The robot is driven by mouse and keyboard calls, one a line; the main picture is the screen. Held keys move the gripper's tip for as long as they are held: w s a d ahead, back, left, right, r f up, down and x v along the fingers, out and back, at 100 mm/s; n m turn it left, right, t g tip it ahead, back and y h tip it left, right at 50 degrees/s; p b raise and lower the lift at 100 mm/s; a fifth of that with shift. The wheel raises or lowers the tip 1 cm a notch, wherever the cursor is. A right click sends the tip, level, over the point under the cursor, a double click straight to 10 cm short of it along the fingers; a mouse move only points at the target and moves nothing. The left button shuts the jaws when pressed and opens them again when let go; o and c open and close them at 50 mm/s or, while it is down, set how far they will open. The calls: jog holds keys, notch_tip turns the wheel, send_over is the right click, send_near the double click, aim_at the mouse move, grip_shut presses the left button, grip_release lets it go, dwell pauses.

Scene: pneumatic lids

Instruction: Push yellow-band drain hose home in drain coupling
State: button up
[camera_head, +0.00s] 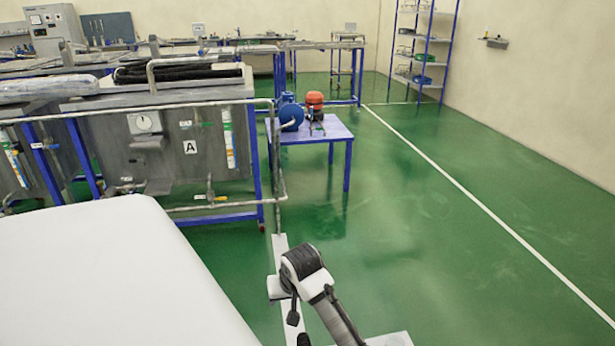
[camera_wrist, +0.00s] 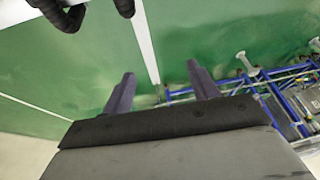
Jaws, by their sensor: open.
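My gripper (camera_wrist: 160,84) is open and empty in the wrist view, its two dark fingers apart with green floor between them. It is away from the tanks, which show small and tilted at the right of that view. In the head view, a low pipe (camera_head: 240,203) runs along the front of the grey tank marked A (camera_head: 190,165). A small yellowish fitting (camera_head: 210,188) stands on the tank's lower front. I cannot tell whether it belongs to the drain hose or the coupling. No yellow-band hose can be made out clearly in either view.
A blue table (camera_head: 330,133) holds a blue pump-like unit (camera_head: 291,115) and a red-topped item (camera_head: 315,101). A black bundle (camera_head: 175,72) lies on tank A. A shelf rack (camera_head: 421,60) stands at the back. Open green floor (camera_head: 430,230) lies to the right.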

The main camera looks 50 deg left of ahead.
jog(key=d+f+h, duration=0.1)
jog(key=d+f, duration=0.1)
jog(key=f, duration=0.2)
jog(key=d+f+h, duration=0.2)
jog(key=f, duration=0.2)
jog(key=d+f+m+h, duration=0.1)
jog(key=d+f, duration=0.2)
jog(key=f, duration=0.1)
jog(key=shift+w+g+h, duration=0.3)
jog(key=shift+w+g, duration=0.1)
jog(key=shift+w+a+f+p, duration=0.1)
jog(key=shift+a+f+p, duration=0.1)
jog(key=shift+f, duration=1.25)
jog(key=shift+w+a+f+p, duration=0.1)
jog(key=shift+f+p, duration=0.1)
jog(key=shift+f, duration=1.25)
jog(key=shift+c, duration=0.4)
grip_shut()
